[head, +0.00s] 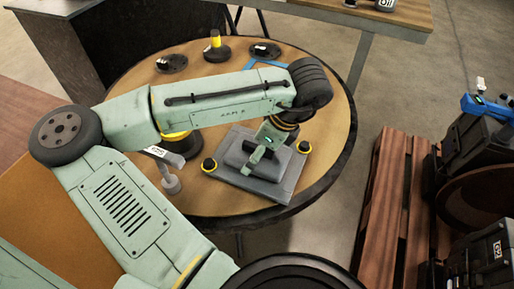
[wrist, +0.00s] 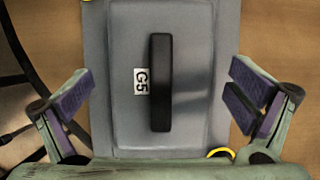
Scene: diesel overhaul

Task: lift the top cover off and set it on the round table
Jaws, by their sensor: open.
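A grey cover (head: 278,180) with a raised middle lies flat on the round wooden table (head: 328,112), near its front edge. In the wrist view the cover (wrist: 120,60) carries a black bar handle (wrist: 161,82) and a white label reading G5. My gripper (wrist: 160,92) is open, with one finger on each side of the handle and clear of it. In the head view my gripper (head: 262,150) hangs over the cover and hides part of it. I cannot tell the exact height of the gap.
Yellow-ringed black knobs (head: 208,164) sit at the cover's edges. Dark round parts (head: 172,63) and a yellow-topped part (head: 216,46) stand at the table's back. A grey rod-like part (head: 171,184) is left of the cover. A wooden pallet (head: 385,205) with machinery is at right.

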